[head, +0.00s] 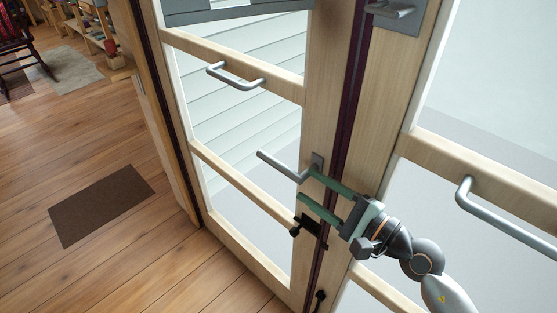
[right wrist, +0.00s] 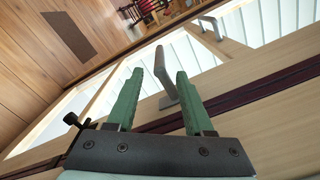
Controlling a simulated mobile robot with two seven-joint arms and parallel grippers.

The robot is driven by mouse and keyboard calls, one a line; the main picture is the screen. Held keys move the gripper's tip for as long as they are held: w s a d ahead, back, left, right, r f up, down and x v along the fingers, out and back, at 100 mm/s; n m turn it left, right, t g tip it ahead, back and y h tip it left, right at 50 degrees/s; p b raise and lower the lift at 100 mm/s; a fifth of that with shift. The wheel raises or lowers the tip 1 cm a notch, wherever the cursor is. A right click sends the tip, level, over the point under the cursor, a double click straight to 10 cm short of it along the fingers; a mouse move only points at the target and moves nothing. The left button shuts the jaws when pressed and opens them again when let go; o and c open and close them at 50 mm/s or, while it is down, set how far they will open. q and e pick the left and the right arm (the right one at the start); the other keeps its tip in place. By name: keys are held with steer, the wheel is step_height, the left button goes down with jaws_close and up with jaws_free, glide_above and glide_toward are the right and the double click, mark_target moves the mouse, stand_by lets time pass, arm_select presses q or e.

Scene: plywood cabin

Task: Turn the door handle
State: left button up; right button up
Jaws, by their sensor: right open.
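The door handle (head: 280,166) is a grey metal lever on a small plate, on the light wooden stile of the glazed door. Its lever points left in the head view, running roughly parallel to the door's rails. My right gripper (head: 307,185) is open, with its green fingers reaching from the right to the plate end of the lever. In the right wrist view, the handle (right wrist: 162,66) shows between the two spread fingers (right wrist: 158,75). The gripper is not closed on it, and I cannot tell whether a finger touches it. My left gripper is out of view.
A dark lock piece with a knob (head: 308,229) sits below the handle. Pull bars (head: 235,76) and (head: 500,215) cross the door panels. A brown mat (head: 102,205) lies on the open wooden floor at left. A rocking chair (head: 22,45) stands far back.

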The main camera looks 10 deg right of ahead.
mark_target(259, 154)
steer(key=p+x, duration=0.1)
steer(key=x, duration=0.9)
steer(key=shift+w+a, duration=0.15)
steer(key=shift+w, duration=0.05)
jaws_close()
steer(key=shift+f, duration=0.1)
